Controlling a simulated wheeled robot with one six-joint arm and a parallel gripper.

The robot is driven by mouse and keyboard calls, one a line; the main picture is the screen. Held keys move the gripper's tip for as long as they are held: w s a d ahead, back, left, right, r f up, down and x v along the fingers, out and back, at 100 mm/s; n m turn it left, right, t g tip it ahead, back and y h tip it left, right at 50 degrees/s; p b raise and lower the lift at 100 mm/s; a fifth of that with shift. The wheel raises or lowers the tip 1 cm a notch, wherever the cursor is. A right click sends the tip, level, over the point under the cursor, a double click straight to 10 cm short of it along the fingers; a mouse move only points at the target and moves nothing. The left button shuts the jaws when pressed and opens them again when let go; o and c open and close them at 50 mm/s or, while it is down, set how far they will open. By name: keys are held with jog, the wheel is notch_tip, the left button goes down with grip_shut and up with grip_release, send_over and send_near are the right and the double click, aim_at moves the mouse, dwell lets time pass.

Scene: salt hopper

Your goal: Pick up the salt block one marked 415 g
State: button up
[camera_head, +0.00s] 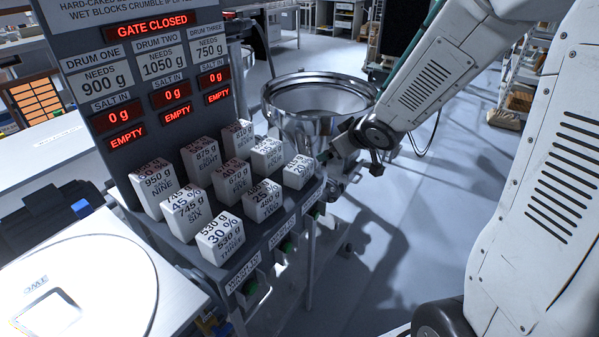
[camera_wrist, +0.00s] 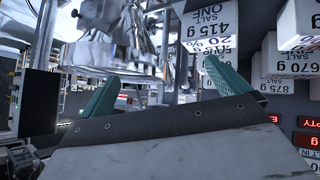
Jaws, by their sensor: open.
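Salt block one, a white block marked 415 g and 20 % (camera_head: 298,172), stands at the right end of the grey shelf's block rows in the head view. It shows upside down at the top of the wrist view (camera_wrist: 212,28), with SALT ONE and 415 g legible. My gripper (camera_head: 330,168) is just right of this block, partly hidden by the arm. In the wrist view its two teal fingers (camera_wrist: 162,84) are wide apart with nothing between them. The block lies beyond the fingertips, towards the right finger's side, and appears untouched.
Several other white salt blocks (camera_head: 237,176) stand close beside and behind it on the shelf. A metal hopper (camera_head: 318,104) is right behind the blocks, close to my gripper. A display panel (camera_head: 150,70) rises behind them. Open floor (camera_head: 400,230) lies to the right.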

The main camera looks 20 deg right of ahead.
aim_at(306, 169)
jog(key=a+f+y, duration=0.1)
jog(key=f+y, duration=0.1)
jog(key=w+a+f+n+y, duration=0.1)
jog(key=a+f, duration=0.1)
jog(key=w+a+f+n+y, duration=0.1)
jog(key=a+f+y, duration=0.1)
jog(key=shift+a+f+y, duration=0.15)
jog(key=shift+f+y, duration=0.15)
jog(key=shift+f, duration=0.05)
jog(key=shift+a+f+n+y, duration=0.3)
jog(key=shift+a+f+y, duration=0.05)
jog(key=shift+a+y, duration=0.15)
jog(key=shift+x, duration=1.25)
jog(key=x, duration=0.5)
jog(key=shift+w+d+r, duration=0.15)
jog(key=shift+w, duration=0.05)
jog(key=c, duration=1.2)
